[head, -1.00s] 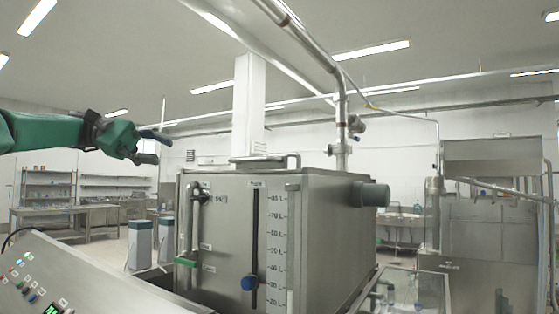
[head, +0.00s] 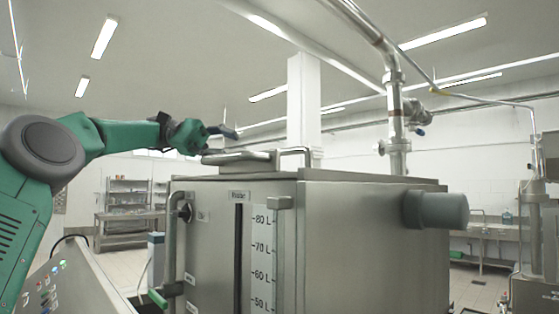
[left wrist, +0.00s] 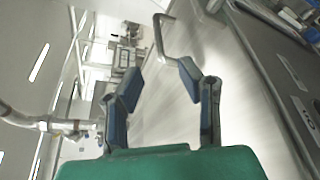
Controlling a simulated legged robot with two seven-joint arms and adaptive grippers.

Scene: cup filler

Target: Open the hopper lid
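The steel hopper (head: 350,240) is a big box in the middle of the head view. Its lid (head: 238,160) lies flat on top and looks shut, with a bent bar handle (head: 296,151) at its right end. My left gripper (head: 232,139) is open and empty, just above the lid's left part, left of the handle. In the left wrist view, my left gripper's blue-padded fingers (left wrist: 160,80) are spread apart, and the bar handle (left wrist: 160,35) shows beyond them, not between the pads. My right gripper is in neither view.
A pipe with a valve (head: 396,115) rises behind the hopper. A grey cylinder (head: 436,209) sticks out from its right side. A control panel (head: 75,290) with buttons stands at lower left. Shelves (head: 128,195) stand far back. The air above the lid looks clear.

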